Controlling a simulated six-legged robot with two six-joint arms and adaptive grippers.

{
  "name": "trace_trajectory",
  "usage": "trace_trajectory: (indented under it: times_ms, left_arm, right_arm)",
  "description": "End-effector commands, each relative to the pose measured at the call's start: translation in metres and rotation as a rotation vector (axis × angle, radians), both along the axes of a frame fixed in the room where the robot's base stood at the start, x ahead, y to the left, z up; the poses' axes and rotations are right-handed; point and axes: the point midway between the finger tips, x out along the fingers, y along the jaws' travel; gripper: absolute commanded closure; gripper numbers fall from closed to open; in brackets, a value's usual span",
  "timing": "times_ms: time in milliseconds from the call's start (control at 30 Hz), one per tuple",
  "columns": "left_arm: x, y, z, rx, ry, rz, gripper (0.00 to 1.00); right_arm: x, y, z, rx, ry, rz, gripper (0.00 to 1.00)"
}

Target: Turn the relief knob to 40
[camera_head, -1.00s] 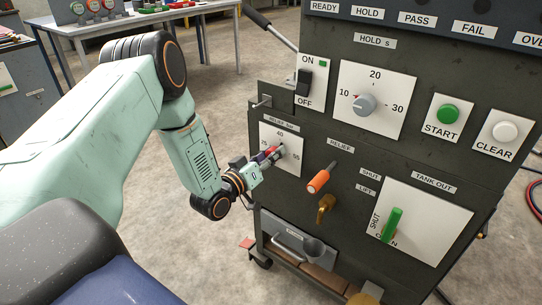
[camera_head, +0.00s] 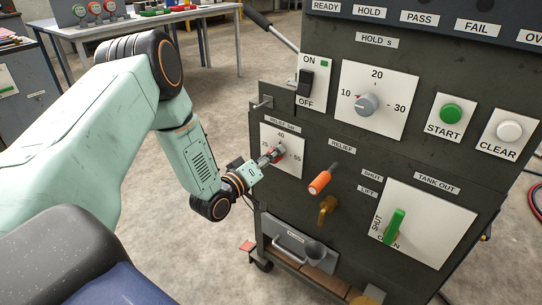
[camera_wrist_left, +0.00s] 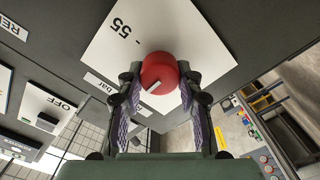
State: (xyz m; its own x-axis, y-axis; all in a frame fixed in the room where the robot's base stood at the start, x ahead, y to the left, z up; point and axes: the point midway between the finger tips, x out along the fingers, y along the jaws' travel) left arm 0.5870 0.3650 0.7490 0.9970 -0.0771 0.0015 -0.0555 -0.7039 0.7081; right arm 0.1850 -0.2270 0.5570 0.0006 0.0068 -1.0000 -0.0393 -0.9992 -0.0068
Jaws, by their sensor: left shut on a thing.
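The relief knob is a red round knob (camera_wrist_left: 160,74) on a white dial plate (camera_head: 291,167) marked 25, 40 and 55, on the front of the dark cabinet. My left gripper (camera_head: 273,155) is shut on the knob, and in the left wrist view its two fingers (camera_wrist_left: 160,95) stand on either side of it. A pale pointer mark shows on the knob's face in the left wrist view. In the head view the fingers partly cover the knob, so I cannot read its setting. My right gripper is not in view.
An orange-handled relief lever (camera_head: 320,182) juts out just right of the dial, with a brass valve (camera_head: 327,204) below it. The green tank-out handle (camera_head: 393,226) is further right. A hold knob (camera_head: 367,104) and an on/off switch (camera_head: 305,84) are above.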

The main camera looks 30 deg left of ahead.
Motion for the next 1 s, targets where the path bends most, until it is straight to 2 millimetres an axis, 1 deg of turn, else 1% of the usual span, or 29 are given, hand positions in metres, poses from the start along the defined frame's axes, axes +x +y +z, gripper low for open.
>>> trace_trajectory:
  times_ms: [100, 133, 400, 667, 767, 867, 1000]
  left_arm:
    - [-0.001, -0.002, -0.003, 0.0, 0.008, -0.005, 0.96]
    - [-0.001, -0.002, -0.003, 0.0, 0.009, -0.006, 0.63]
    - [-0.001, -0.001, -0.001, 0.001, 0.004, -0.003, 0.41]
    - [-0.001, 0.0, -0.001, 0.001, 0.001, -0.001, 0.41]
    - [-0.005, 0.001, -0.001, 0.0, 0.002, 0.001, 0.41]
    - [-0.017, 0.002, -0.001, -0.002, 0.003, 0.001, 0.41]
    - [-0.042, 0.005, -0.001, -0.004, 0.003, 0.004, 0.41]
  right_arm:
    - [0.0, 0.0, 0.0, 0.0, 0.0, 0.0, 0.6]
    - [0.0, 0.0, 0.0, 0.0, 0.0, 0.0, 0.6]
    - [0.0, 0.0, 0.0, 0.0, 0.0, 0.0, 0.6]
    - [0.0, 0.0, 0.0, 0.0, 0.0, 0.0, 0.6]
    - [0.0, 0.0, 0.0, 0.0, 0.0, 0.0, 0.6]
    - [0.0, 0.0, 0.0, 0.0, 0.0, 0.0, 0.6]
    - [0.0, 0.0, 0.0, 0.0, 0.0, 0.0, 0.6]
